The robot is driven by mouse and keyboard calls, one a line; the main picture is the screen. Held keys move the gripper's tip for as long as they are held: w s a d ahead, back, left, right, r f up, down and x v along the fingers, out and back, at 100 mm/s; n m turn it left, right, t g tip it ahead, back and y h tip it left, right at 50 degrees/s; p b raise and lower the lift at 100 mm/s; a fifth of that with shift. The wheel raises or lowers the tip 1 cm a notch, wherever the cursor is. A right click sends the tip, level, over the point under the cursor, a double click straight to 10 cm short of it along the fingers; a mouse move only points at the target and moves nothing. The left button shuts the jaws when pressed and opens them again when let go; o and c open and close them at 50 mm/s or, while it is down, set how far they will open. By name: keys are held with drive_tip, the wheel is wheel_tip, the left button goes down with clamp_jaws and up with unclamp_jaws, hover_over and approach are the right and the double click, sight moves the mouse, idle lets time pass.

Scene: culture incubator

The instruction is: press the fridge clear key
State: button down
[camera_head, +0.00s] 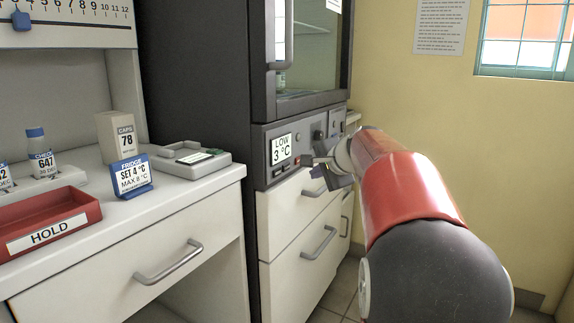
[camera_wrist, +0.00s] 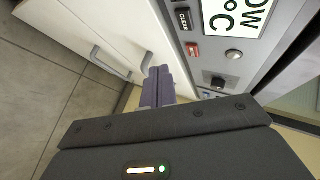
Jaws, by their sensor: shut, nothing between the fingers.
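The fridge (camera_head: 200,90) is a dark cabinet with a glass door above a grey control panel. Its display (camera_head: 281,149) reads LOW 3 °C and shows partly in the wrist view (camera_wrist: 236,16). The black key marked CLEAR (camera_wrist: 184,19) sits along the display's edge in the wrist view, with a red key (camera_wrist: 192,50) beside it. In the head view the dark clear key (camera_head: 280,170) is small below the display. My gripper (camera_head: 322,173) is shut and empty, in front of the panel's lower right. Its fingertips (camera_wrist: 158,72) appear apart from the keys.
White drawers (camera_head: 300,245) with bar handles lie below the panel. A knob (camera_wrist: 234,55) and a dark switch (camera_wrist: 215,82) share the panel. At left, a counter holds a red HOLD tray (camera_head: 50,222), a FRIDGE SET 4 °C sign (camera_head: 131,177) and a grey device (camera_head: 190,158).

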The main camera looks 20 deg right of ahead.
sight(286, 167)
drive_tip(key=shift+w+a+p, duration=0.45)
drive_tip(key=shift+w+a, duration=0.35)
drive_tip(key=shift+w, duration=0.2)
drive_tip(key=shift+w+a+p, duration=0.4)
drive_tip(key=shift+w+a, duration=0.4)
drive_tip(key=shift+w, duration=0.2)
idle(0.6)
drive_tip(key=shift+w+a, duration=0.25)
drive_tip(key=shift+w, duration=0.1)
drive_tip(key=shift+w+a+p, duration=0.25)
drive_tip(key=shift+p, duration=0.15)
idle(0.5)
drive_tip(key=shift+s+d, duration=0.1)
drive_tip(key=shift+d, duration=0.05)
drive_tip(key=shift+s+d+b, duration=0.35)
drive_tip(key=shift+s+b, duration=0.05)
drive_tip(key=shift+s, duration=0.1)
